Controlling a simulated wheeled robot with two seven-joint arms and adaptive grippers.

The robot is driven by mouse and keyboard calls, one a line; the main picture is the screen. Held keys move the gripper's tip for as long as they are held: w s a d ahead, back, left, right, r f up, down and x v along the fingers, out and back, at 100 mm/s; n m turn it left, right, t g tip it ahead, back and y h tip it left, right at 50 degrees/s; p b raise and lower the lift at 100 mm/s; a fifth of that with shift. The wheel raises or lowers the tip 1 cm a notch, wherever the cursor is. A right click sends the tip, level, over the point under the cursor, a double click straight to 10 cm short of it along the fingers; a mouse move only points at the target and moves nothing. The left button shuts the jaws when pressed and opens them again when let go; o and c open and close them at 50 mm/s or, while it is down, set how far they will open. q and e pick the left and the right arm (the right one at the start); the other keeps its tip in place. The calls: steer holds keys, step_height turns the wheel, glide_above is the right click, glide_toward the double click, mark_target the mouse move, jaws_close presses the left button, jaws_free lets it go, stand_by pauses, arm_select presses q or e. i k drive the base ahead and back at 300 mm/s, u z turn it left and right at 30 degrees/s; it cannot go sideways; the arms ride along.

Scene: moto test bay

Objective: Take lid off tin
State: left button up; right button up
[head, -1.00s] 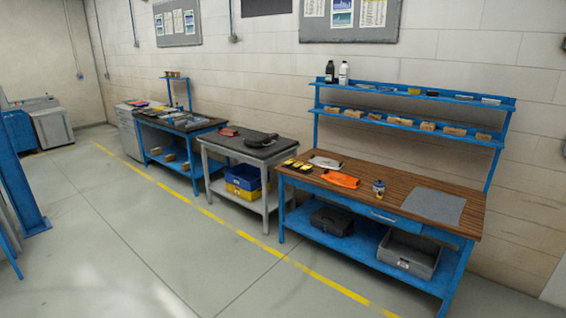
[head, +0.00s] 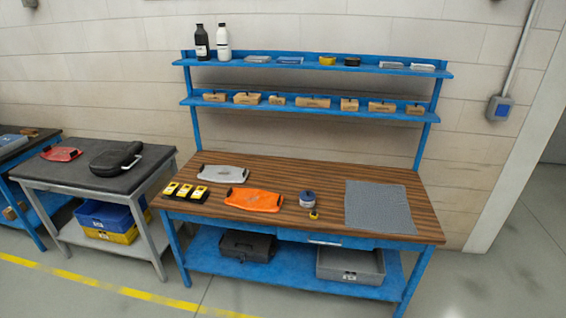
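A small round tin (head: 307,199) with a dark blue top and a pale side stands upright on the wooden top of the blue workbench (head: 330,176). It is right of the orange part and left of the grey mat. A small yellow and black item (head: 314,214) sits right in front of it. At this size I cannot make out the seam between lid and tin. Neither of my grippers is in the head view.
A dark-topped cart (head: 96,166) stands left. The floor in front shows a yellow line (head: 110,288).

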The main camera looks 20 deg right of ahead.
mark_target(306, 196)
steer(key=z, duration=0.25)
steer(key=i, duration=1.9)
steer(key=z, duration=0.3)
